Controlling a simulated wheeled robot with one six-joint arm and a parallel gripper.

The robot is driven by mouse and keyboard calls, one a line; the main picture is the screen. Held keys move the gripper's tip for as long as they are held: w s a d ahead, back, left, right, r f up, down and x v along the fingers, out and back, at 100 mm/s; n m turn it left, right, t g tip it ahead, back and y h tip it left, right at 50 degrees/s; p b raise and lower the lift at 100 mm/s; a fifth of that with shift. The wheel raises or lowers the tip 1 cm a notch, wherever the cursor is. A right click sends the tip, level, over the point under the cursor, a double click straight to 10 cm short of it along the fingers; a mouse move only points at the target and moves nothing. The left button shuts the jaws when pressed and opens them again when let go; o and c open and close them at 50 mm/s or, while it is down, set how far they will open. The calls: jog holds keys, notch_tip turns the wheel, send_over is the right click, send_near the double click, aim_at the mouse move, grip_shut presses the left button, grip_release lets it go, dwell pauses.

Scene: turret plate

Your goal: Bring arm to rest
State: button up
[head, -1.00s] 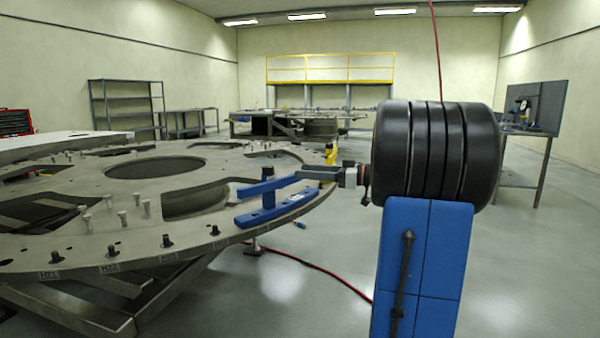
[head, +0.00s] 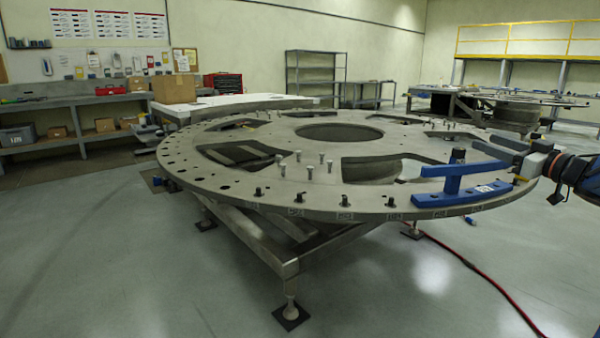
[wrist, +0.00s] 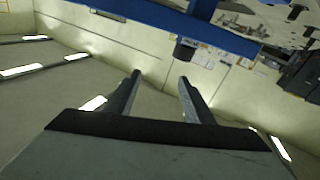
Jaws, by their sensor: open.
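My gripper (head: 482,142) is at the right of the head view, over the rim of the big grey turret plate (head: 255,200). In the wrist view its two fingers (wrist: 159,76) stand apart with nothing between them. A blue fixture (head: 475,196) lies on the plate rim, with a blue post and a blue bar (head: 468,170) above its base. The gripper is close beside the bar's right end; I cannot tell whether they touch. A blue beam (wrist: 210,30) crosses the top of the wrist view. Most of my arm is outside the head view.
Several upright bolts (head: 309,170) and dark pins (head: 345,200) stand on the plate. A red hose (head: 490,285) runs on the floor at right. A workbench with a cardboard box (head: 174,89) is behind at left. The floor (head: 110,270) at front left is clear.

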jog(key=s+a+f+m+g+h, duration=0.2)
jog(key=s+a+f+g, duration=0.2)
jog(key=s+a+f, duration=0.4)
jog(key=s+a+f+m+g+h, duration=0.2)
jog(key=s+a+f+g, duration=0.2)
jog(key=s+a+f, duration=0.3)
jog(key=s+a+f+m+g+h, duration=0.1)
jog(key=s+a+f+g, duration=0.3)
jog(key=s+a+f, duration=0.4)
jog(key=s+f+h, duration=0.1)
jog(key=s+f, duration=0.2)
jog(key=s, duration=0.2)
jog(key=s+f, duration=0.3)
jog(key=s, duration=0.3)
jog(key=shift+a+m+g+h, duration=0.3)
jog(key=shift+m+g+h, duration=0.1)
